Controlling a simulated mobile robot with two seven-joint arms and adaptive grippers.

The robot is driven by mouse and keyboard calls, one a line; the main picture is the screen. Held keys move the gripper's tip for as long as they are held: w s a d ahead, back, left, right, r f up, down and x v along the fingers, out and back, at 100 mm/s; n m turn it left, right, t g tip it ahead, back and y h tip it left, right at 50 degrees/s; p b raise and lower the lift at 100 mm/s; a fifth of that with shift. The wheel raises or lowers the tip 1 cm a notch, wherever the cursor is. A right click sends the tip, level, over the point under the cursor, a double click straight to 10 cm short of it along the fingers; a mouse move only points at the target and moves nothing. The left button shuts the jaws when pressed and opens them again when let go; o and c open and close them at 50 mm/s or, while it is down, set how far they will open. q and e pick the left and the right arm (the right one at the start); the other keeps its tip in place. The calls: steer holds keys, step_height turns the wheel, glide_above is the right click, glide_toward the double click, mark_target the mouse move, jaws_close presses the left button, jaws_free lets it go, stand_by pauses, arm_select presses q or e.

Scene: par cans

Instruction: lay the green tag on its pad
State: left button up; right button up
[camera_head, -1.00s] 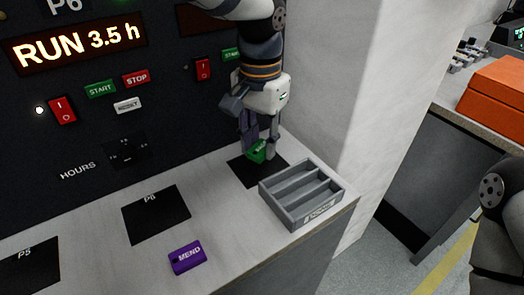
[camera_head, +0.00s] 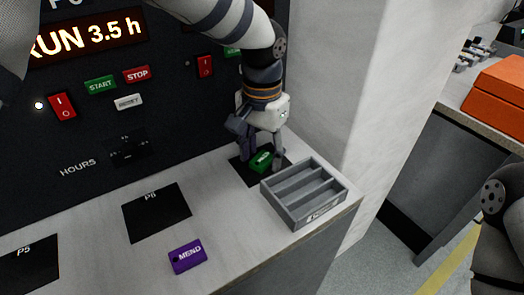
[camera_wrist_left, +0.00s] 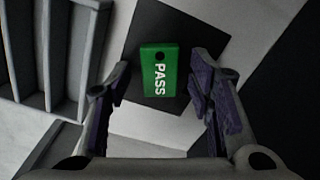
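The green tag (camera_head: 261,161), marked PASS, lies on a black pad (camera_head: 247,174) at the back right of the counter. In the left wrist view the green tag (camera_wrist_left: 159,70) lies within the black pad (camera_wrist_left: 190,28), apart from both fingers. My left gripper (camera_head: 263,162) is just above the tag, with its fingers spread on either side; in the wrist view the left gripper (camera_wrist_left: 163,100) is open and empty. The pad's label is not visible. My right gripper is not in view.
A grey slotted tray (camera_head: 304,192) stands right beside the pad, near the white wall. A purple MEND tag (camera_head: 187,257) lies at the front. Pads P6 (camera_head: 156,214) and P5 (camera_head: 28,264) are empty. The control panel (camera_head: 190,110) rises behind.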

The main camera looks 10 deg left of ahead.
mark_target(262, 159)
arm_select(q)
step_height(262, 159, up, 12)
steer(key=shift+r, duration=0.15)
stand_by(0.4)
